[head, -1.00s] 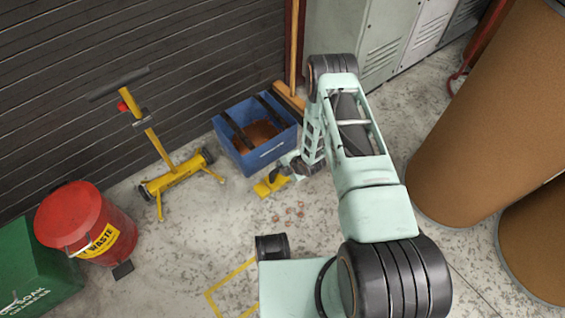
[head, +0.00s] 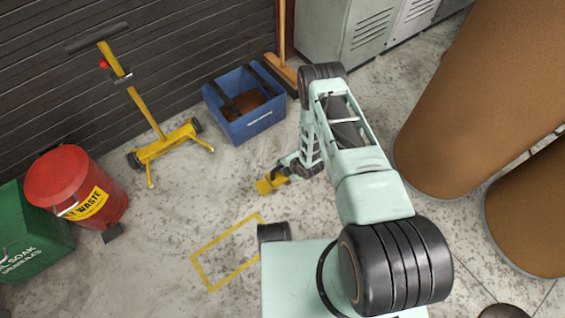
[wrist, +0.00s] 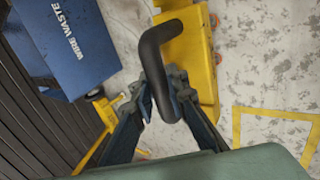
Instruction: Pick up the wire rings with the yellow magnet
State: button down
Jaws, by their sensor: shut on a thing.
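My gripper (head: 279,175) is shut on the black handle of the yellow magnet (head: 264,187), low over the floor in front of the blue bin. In the wrist view, my gripper (wrist: 160,92) has its fingers either side of the bent black handle, with the yellow magnet body (wrist: 190,58) beyond it. Small reddish-brown bits, likely wire rings (head: 286,180), show at the magnet's right edge. I cannot tell whether they cling to it or lie on the floor. The magnet's underside is hidden.
A blue wire waste bin (head: 249,128) stands by the shutter. A yellow wheeled T-handle tool (head: 165,147) and red waste can (head: 75,185) are to its left. Large brown cylinders (head: 455,110) stand right. A yellow floor outline (head: 205,278) lies on clear floor.

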jog(key=shift+f, duration=0.1)
notch_tip(320, 180, down, 8)
jog(key=b, duration=0.6)
jog(key=shift+r, duration=0.25)
jog(key=shift+f, duration=0.1)
jog(key=shift+f, duration=0.55)
dwell(0.9)
jog(key=shift+r, duration=0.15)
jog(key=shift+r+p, duration=3.55)
jog(key=shift+r, duration=0.85)
jog(key=shift+w, duration=0.1)
